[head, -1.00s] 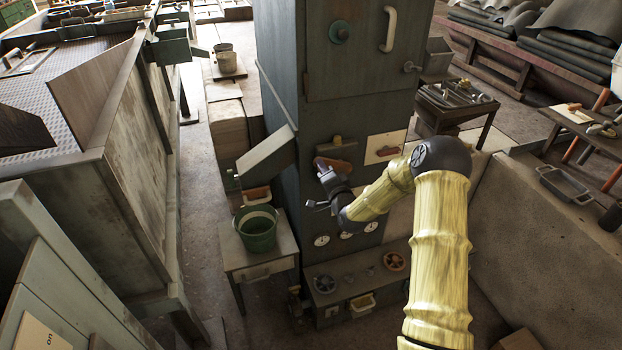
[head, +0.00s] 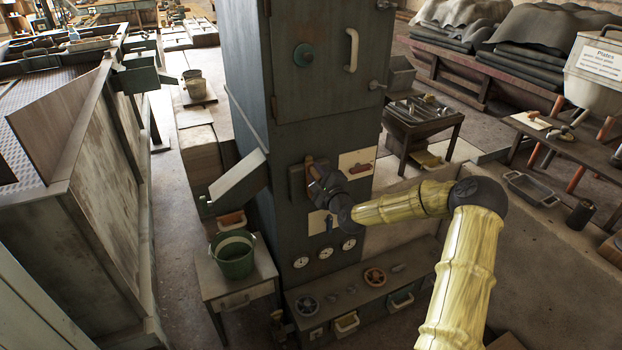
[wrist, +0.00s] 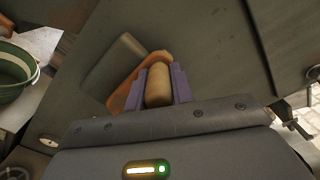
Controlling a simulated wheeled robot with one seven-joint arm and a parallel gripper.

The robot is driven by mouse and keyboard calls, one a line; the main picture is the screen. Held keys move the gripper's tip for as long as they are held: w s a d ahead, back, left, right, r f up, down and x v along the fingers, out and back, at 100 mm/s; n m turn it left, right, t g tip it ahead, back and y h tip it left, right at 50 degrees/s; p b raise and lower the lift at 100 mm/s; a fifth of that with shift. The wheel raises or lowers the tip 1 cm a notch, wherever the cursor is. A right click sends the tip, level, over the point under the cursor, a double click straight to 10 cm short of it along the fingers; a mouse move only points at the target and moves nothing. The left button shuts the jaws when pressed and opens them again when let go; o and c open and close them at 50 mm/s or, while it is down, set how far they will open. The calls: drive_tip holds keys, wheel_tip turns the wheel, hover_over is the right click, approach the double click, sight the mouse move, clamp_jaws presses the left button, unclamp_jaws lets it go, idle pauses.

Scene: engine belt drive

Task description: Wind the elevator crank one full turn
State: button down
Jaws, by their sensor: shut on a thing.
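The crank sits on the front of the tall grey-green cabinet (head: 325,115). Its orange-brown arm (wrist: 122,92) shows in the wrist view, slanting up to the right from a grey-green mount. In the head view the crank (head: 309,160) shows just above my gripper (head: 316,176), which partly covers it. In the wrist view the two purple fingers of my gripper (wrist: 159,84) are shut on the tan, rounded crank handle (wrist: 158,75), one finger on each side. The crank's pivot is hidden.
A white panel with a red handle (head: 360,169) is right of the crank. A green bucket (head: 233,257) stands on a small table at left. A slanted chute (head: 237,174) juts from the cabinet's left side.

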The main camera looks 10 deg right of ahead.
drive_tip(key=shift+w+d+r+m+b, duration=0.1)
drive_tip(key=shift+w+d+m+b, duration=0.1)
drive_tip(key=shift+d+m, duration=0.55)
drive_tip(key=shift+w+d+r+m+b, duration=0.1)
drive_tip(key=shift+d+m+b, duration=0.1)
drive_tip(key=shift+d+m, duration=0.55)
drive_tip(key=shift+a, duration=0.2)
drive_tip(key=shift+f, duration=0.1)
drive_tip(key=c, duration=1.2)
unclamp_jaws()
drive_tip(key=shift+f, duration=0.1)
drive_tip(key=b+v, duration=0.1)
drive_tip(key=v, duration=1.6)
drive_tip(key=shift+s, duration=0.25)
